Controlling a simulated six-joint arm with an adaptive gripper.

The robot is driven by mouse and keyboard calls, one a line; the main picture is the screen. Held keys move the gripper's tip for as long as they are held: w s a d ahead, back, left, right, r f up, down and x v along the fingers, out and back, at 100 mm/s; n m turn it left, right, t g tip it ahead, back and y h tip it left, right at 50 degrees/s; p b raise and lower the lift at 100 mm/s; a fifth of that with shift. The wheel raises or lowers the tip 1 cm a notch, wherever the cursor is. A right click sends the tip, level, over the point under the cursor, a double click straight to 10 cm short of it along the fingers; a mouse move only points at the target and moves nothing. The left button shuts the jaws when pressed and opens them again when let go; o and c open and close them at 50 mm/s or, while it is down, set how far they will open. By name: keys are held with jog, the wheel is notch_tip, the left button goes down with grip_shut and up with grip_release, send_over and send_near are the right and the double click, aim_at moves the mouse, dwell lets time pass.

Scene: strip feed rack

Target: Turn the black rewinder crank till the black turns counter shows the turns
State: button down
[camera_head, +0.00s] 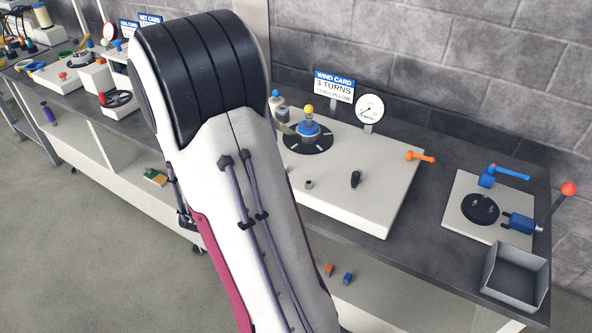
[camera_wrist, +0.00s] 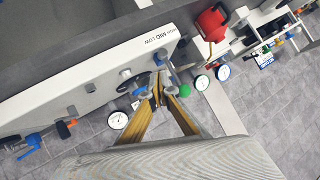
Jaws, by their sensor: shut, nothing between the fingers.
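In the wrist view my gripper (camera_wrist: 159,91) has its gold fingers converging to closed tips, with nothing held. The tips appear over a black disc (camera_wrist: 140,84) at the edge of a long white panel (camera_wrist: 60,90) printed HIGH MID LOW; contact cannot be told. In the head view a white cabinet (camera_head: 375,200) carries a black disc with a blue hub and yellow knob (camera_head: 308,109), and a small black knob (camera_head: 355,179). The wind card (camera_head: 334,86) reads 3 TURNS, TENSION LOW. I cannot make out the black crank or turns counter; my arm hides part of the cabinet.
A dial gauge (camera_head: 369,109) stands behind the cabinet, and an orange handle (camera_head: 420,157) sticks out at its right. Further right are a plate with a blue handle (camera_head: 511,173), a red-ball lever (camera_head: 569,188) and a grey bin (camera_head: 515,278).

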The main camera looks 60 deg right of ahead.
jog(key=s+d+r+m+g+h, duration=0.1)
jog(key=s+d+r+m+g, duration=0.25)
jog(key=d+m, duration=0.45)
jog(key=s+d+r+m+g+h, duration=0.2)
jog(key=d+m+g, duration=0.2)
jog(key=d+m, duration=0.45)
jog(key=s+m+g+y, duration=0.6)
jog(key=m, duration=1.6)
jog(key=a+m+y, duration=0.3)
jog(key=a+m, duration=0.3)
jog(key=m, duration=0.5)
jog(key=shift+r+y, duration=0.15)
jog(key=shift+y, duration=0.15)
